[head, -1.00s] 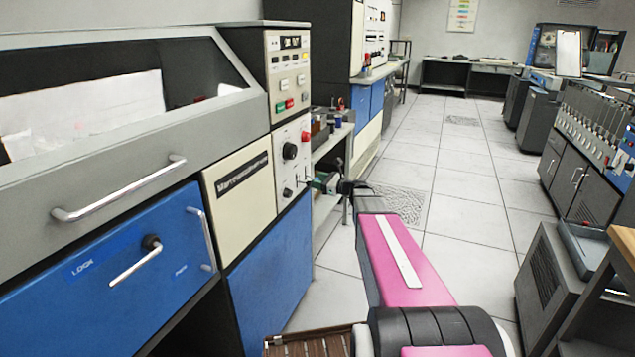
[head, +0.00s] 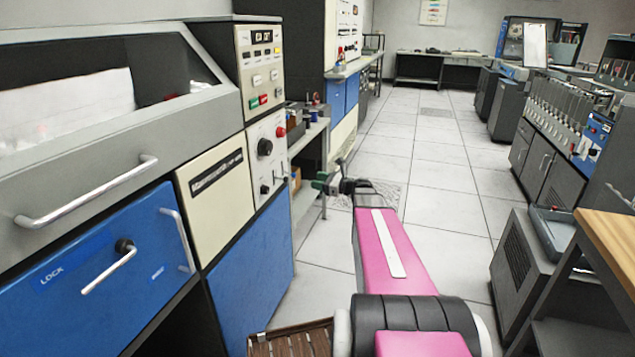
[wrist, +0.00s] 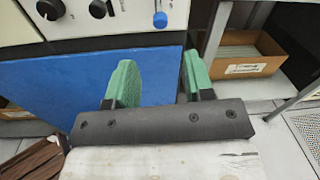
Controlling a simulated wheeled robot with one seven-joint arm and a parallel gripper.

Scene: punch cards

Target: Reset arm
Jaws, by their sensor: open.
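My gripper (head: 326,183) is at the end of my pink arm in the head view, just right of the cream control panel with black knobs (head: 265,160). In the wrist view my gripper (wrist: 157,85) shows two green fingers spread apart with nothing between them. Behind the fingers are the blue cabinet front and a gap beside it.
A grey and blue machine with a handled blue drawer (head: 100,285) stands close on the left. A cardboard box (wrist: 245,55) sits on a low shelf at right in the wrist view. Card machines (head: 560,125) and a wooden-topped table (head: 612,228) line the right. The tiled aisle (head: 440,180) is clear.

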